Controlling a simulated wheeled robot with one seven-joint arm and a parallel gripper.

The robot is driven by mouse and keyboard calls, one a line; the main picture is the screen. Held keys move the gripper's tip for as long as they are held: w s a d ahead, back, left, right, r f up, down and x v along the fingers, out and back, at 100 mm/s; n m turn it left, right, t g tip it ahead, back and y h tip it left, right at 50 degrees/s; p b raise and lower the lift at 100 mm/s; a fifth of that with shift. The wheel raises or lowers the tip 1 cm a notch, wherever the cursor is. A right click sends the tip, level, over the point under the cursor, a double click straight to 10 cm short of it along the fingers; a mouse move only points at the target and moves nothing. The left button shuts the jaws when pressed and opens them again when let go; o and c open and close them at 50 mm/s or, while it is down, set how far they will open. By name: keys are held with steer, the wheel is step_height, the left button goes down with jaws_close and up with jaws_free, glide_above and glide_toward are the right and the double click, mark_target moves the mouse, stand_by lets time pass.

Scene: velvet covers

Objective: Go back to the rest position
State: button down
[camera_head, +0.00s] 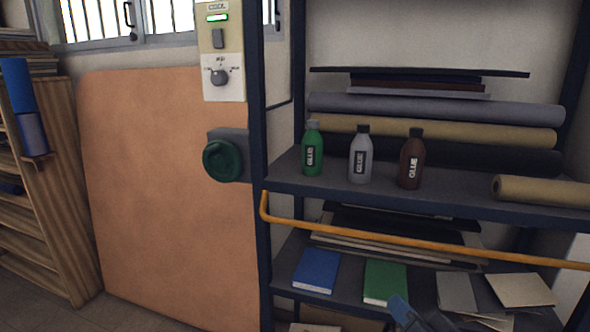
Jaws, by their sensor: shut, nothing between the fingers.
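My gripper (418,318) shows only as a small blue and grey part at the bottom edge, in front of the lower shelf. It is shut and holds nothing. Most of it and the rest of the arm are out of the picture. A green glue bottle (312,152), a grey glue bottle (360,158) and a brown glue bottle (411,162) stand upright on the upper shelf (450,198), well above and apart from my gripper.
An orange rail (400,242) runs across the shelf front. A blue book (316,271), a green book (385,281) and loose sheets (520,290) lie on the lower shelf. A dark post (257,200) carries a control box (221,60) and green knob (222,160). A wooden rack (55,190) stands left.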

steer(key=s+d+f+n+h, duration=0.15)
steer(key=s+f, duration=0.25)
steer(key=s, duration=0.7)
steer(key=s+d+f+n+y, duration=0.15)
steer(key=s+f, duration=0.25)
steer(key=s, duration=0.8)
steer(key=s+r+n, duration=0.1)
steer(key=s+r, duration=0.2)
steer(key=s, duration=0.6)
steer(key=s+r+n+h, duration=0.1)
steer(key=s+r+n, duration=0.1)
steer(key=s, duration=0.6)
steer(key=shift+s+d+r+g+h, duration=0.35)
steer(key=shift+d+r+g, duration=0.1)
steer(key=shift+r, duration=0.2)
